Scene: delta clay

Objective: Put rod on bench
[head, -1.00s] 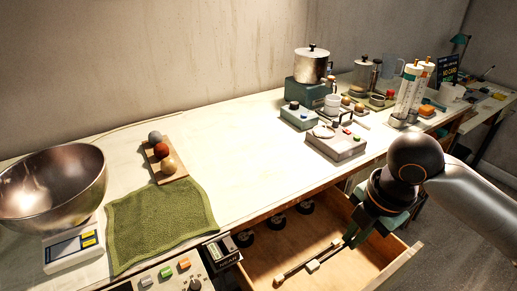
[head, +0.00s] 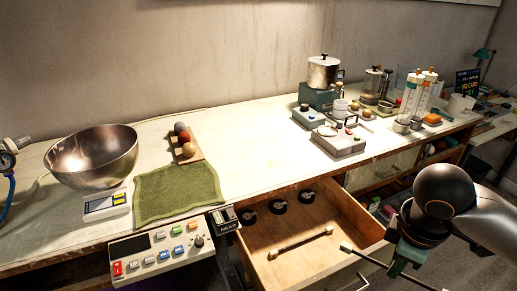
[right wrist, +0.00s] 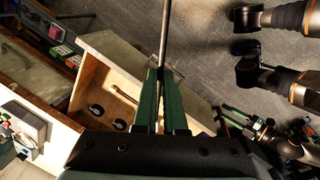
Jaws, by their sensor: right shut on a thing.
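A thin rod (head: 370,258) with a pale block at its end is held in my right gripper (head: 393,266), in front of the open drawer's right front corner. In the right wrist view the grey rod (right wrist: 165,30) runs up from between the green fingers (right wrist: 160,95), which are shut on it. The bench (head: 255,155) has a wide bare stretch of pale top behind the drawer. A green and dark form low at the right of the right wrist view looks like my left gripper (right wrist: 235,118); its jaws are unclear. The left gripper is not in the head view.
The open drawer (head: 262,268) holds a brown bar (head: 300,243) and several black round pieces. A green towel (head: 178,192), metal bowl (head: 92,157) and control panel (head: 160,252) are at the left. A grey device (head: 338,141) and glassware stand at the right.

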